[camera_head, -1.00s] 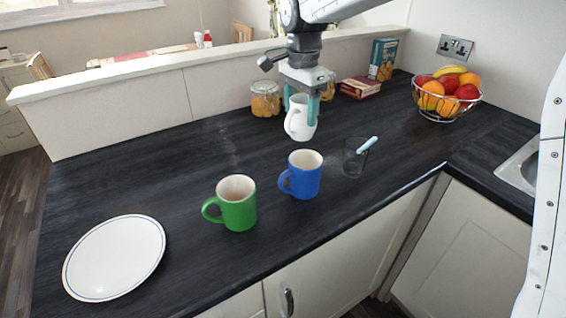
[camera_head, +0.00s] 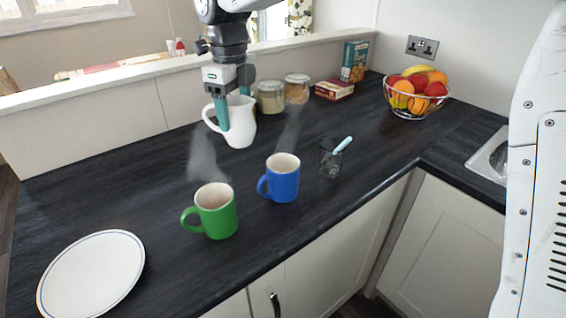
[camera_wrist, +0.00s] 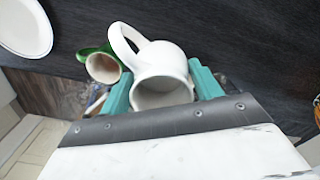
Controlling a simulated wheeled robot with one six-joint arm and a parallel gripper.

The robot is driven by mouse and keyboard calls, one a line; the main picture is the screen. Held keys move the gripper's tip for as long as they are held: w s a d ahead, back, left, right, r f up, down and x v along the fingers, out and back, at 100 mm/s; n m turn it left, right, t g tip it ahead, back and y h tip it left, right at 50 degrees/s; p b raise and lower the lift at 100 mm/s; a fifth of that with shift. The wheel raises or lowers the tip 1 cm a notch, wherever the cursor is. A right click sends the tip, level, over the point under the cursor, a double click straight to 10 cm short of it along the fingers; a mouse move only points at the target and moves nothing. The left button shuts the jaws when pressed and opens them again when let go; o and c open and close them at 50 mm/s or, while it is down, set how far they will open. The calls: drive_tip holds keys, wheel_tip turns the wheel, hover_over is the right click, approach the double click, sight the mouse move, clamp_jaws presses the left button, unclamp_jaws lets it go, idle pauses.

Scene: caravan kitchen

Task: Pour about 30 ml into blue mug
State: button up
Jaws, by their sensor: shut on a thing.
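The blue mug (camera_head: 283,180) stands upright on the dark worktop, its handle to the left and its inside pale. A white jug (camera_head: 238,124) is behind it and to the left. My gripper (camera_head: 232,108) is shut on the jug, with teal fingers on either side of its body. The jug looks roughly upright and close to the worktop; I cannot tell whether it touches. In the wrist view the white jug (camera_wrist: 160,75) sits between the teal fingers, its handle toward the top left. The level inside the blue mug cannot be made out.
A green mug (camera_head: 215,212) stands left of the blue mug, and a clear glass (camera_head: 330,162) with a light-blue-handled item stands right. A white plate (camera_head: 92,275) lies front left. Jars (camera_head: 270,97), boxes (camera_head: 354,62) and a fruit basket (camera_head: 417,95) stand at the back.

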drive_tip(key=shift+m, duration=0.7)
wheel_tip(320, 180, down, 12)
drive_tip(key=shift+f, duration=0.2)
